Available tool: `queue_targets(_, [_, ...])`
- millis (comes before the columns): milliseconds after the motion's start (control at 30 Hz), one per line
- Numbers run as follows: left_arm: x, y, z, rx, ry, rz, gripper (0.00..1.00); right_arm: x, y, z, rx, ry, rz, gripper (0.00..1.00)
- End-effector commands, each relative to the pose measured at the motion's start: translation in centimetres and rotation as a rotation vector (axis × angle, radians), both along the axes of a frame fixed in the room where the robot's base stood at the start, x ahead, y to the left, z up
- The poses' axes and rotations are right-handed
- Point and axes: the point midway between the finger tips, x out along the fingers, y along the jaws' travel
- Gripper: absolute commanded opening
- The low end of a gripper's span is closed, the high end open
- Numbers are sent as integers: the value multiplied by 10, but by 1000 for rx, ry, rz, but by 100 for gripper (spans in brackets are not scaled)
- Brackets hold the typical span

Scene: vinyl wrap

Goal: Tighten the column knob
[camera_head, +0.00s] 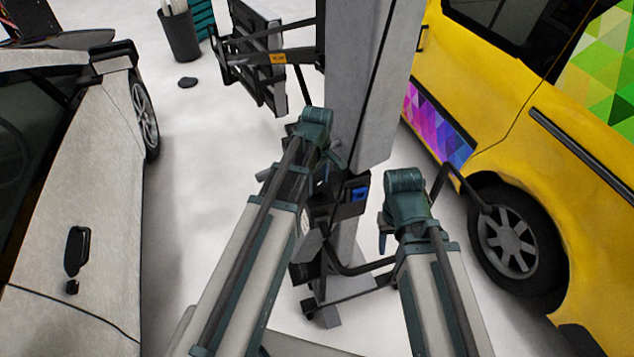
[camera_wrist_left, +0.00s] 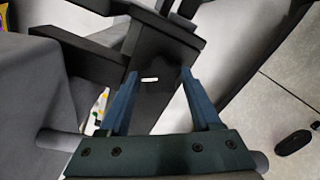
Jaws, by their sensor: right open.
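The grey column (camera_head: 372,85) stands upright in the middle of the head view, with a black bracket (camera_head: 345,205) low on its front. A small blue part (camera_head: 360,193) shows on that bracket; I cannot tell whether it is the knob. My left gripper (camera_head: 326,172) is beside the column, mostly hidden by its own arm. In the left wrist view its two blue fingers (camera_wrist_left: 162,92) are apart with nothing held between them. A black bracket part (camera_wrist_left: 160,45) with a small white mark lies beyond the fingertips. My right gripper (camera_head: 383,238) is right of the column, open and mostly hidden by its wrist.
A black frame (camera_head: 262,60) with arms is mounted at the column's left. A yellow van (camera_head: 500,120) stands close on the right and a white car (camera_head: 85,180) on the left. A dark bin (camera_head: 180,35) stands at the back. The pale floor (camera_head: 205,140) between is mostly clear.

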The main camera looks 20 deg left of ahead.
Motion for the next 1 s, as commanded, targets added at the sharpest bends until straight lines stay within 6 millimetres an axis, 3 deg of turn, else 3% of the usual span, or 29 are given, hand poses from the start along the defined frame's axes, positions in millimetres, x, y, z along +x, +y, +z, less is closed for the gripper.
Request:
queue_targets(33, [0,0,0,0,0,0,49,0,0,0,0,0,0,50])
queue_targets(267, [0,0,0,0,0,0,9,0,0,0,0,0,0,50])
queue_targets(633, [0,0,0,0,0,-84,9,0,0,0,0,0,0,50])
queue_targets(1000, [0,0,0,0,0,-400,9,0,0,0,0,0,0,50])
